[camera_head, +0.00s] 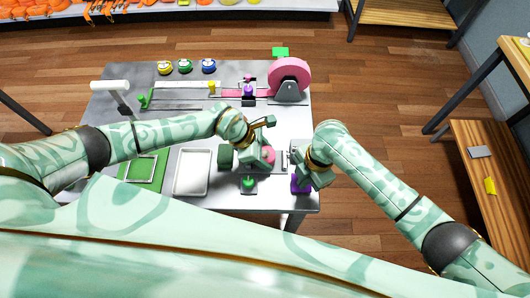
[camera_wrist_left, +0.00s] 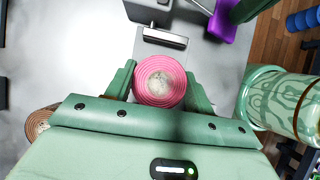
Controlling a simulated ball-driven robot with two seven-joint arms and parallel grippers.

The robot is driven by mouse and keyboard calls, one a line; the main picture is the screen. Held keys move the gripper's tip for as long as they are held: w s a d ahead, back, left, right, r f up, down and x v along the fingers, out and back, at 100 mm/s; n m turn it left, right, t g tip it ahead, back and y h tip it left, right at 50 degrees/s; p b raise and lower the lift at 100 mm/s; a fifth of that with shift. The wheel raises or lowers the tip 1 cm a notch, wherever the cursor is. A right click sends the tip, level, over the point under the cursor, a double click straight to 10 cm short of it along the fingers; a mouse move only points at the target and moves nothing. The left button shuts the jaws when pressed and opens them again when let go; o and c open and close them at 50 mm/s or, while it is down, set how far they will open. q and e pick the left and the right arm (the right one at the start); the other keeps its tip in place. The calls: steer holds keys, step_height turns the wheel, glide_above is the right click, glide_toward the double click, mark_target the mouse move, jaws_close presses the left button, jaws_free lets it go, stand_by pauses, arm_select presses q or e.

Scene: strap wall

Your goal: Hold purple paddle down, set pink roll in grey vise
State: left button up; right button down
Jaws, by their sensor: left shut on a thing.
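A small pink roll (camera_wrist_left: 160,82) with a pale core sits between the two fingers of my left gripper (camera_wrist_left: 158,88), which is shut on it. In the head view the roll (camera_head: 268,153) shows at my left gripper (camera_head: 264,158), over the right front part of the table. A grey metal piece, seemingly the vise (camera_wrist_left: 163,38), lies just beyond the roll in the wrist view; any gap is hard to judge. The purple paddle (camera_head: 301,186) is at the table's right front, under my right gripper (camera_head: 302,172). It also shows in the wrist view (camera_wrist_left: 222,24). The right fingers are mostly hidden.
A large pink reel (camera_head: 288,72) stands at the back right with a pink strap running left. Several coloured small rolls (camera_head: 185,65) line the back.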

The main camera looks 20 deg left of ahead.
arm_select(q)
steer(key=shift+f, duration=0.15)
arm_select(e)
steer(key=shift+s+f, duration=0.1)
steer(key=shift+f, duration=0.05)
arm_select(q)
steer(key=shift+f, duration=0.45)
steer(key=o, duration=1.1)
steer(key=shift+r, duration=3.5)
